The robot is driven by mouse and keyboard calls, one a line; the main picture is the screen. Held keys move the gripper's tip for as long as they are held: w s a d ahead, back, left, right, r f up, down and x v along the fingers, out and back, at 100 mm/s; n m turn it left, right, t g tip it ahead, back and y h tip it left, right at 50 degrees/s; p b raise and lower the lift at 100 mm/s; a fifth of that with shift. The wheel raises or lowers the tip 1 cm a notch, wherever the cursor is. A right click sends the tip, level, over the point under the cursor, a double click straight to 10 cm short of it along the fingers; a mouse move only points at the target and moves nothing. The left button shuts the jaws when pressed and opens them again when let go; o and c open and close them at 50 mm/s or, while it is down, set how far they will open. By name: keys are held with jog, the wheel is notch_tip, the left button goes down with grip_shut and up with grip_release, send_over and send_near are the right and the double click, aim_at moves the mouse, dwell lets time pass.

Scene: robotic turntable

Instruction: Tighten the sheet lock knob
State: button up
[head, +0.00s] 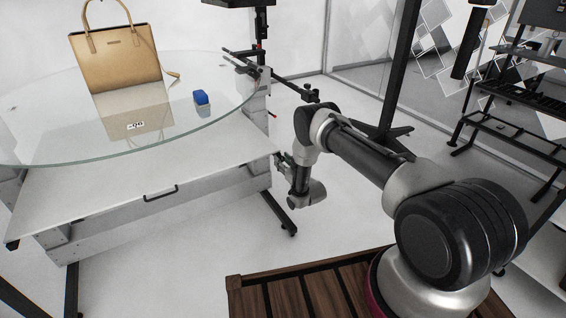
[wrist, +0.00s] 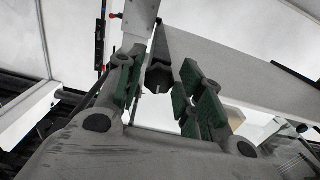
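A dark, faceted knob (wrist: 160,77), likely the sheet lock knob, sits at the end of a dark shaft in the wrist view. My gripper (wrist: 158,92) is open, with one green-padded finger to the left of the knob and the other to the right. A gap shows between the knob and the right pads. I cannot tell whether the knob lies fully between the fingertips or just beyond them. In the head view my gripper (head: 282,160) is small and partly hidden by my arm, beside the right edge of the white table. The knob cannot be made out there.
A round glass turntable (head: 60,150) overhangs the white table (head: 100,195). A dark stand (head: 388,130) and a black rack (head: 515,135) are at the right. Floor between is clear.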

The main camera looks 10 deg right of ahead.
jog(key=c, duration=0.5)
jog(key=shift+m, duration=0.3)
jog(key=m, duration=1.8)
jog(key=shift+r+m, duration=0.1)
jog(key=shift+m, duration=0.2)
